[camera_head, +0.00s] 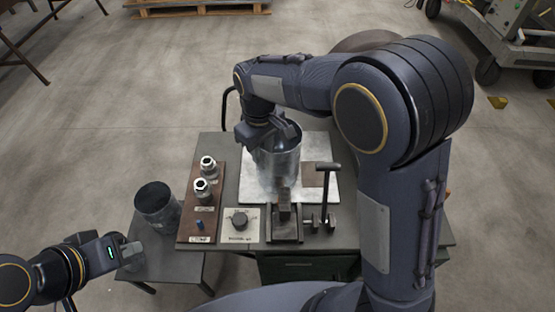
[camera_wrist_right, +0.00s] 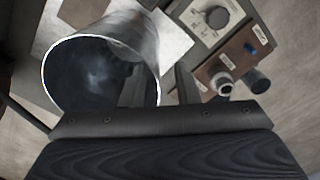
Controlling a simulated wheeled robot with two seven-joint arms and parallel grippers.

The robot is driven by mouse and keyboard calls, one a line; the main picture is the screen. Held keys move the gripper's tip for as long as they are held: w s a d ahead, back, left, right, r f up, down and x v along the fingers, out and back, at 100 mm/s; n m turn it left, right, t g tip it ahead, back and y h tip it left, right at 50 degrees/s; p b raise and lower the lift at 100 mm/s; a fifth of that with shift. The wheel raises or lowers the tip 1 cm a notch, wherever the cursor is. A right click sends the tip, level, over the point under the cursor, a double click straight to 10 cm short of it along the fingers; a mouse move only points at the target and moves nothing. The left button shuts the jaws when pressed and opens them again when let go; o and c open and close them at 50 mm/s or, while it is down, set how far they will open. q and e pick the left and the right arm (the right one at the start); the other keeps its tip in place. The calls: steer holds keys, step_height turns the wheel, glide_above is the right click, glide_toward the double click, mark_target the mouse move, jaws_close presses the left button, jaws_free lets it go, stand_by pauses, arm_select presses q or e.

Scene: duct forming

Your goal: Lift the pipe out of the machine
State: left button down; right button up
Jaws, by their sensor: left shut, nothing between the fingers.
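The pipe (camera_head: 278,168) is a shiny grey metal cylinder standing upright on the machine's pale plate (camera_head: 318,188). In the right wrist view the pipe (camera_wrist_right: 85,75) shows its open round rim. My right gripper (camera_head: 270,133) is at the pipe's top rim. In the wrist view its two fingers (camera_wrist_right: 160,85) stand apart, one inside the pipe and one outside, with the wall between them; a gap shows beside the wall. My left gripper (camera_head: 130,248) is shut and empty, low at the left, near a second cylinder.
A dark open cylinder (camera_head: 158,206) stands on a small side table (camera_head: 180,268). A brown panel with knobs (camera_head: 196,222), a dial box (camera_head: 240,223), a clamp block (camera_head: 285,225) and a T-handle (camera_head: 325,190) line the machine's front. A pallet (camera_head: 195,8) lies far back.

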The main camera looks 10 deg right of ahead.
steer(key=f, duration=0.2)
steer(key=w+f, duration=0.1)
steer(key=f, duration=0.1)
steer(key=shift+f, duration=0.3)
jaws_close()
steer(key=shift+p, duration=0.3)
stand_by(0.8)
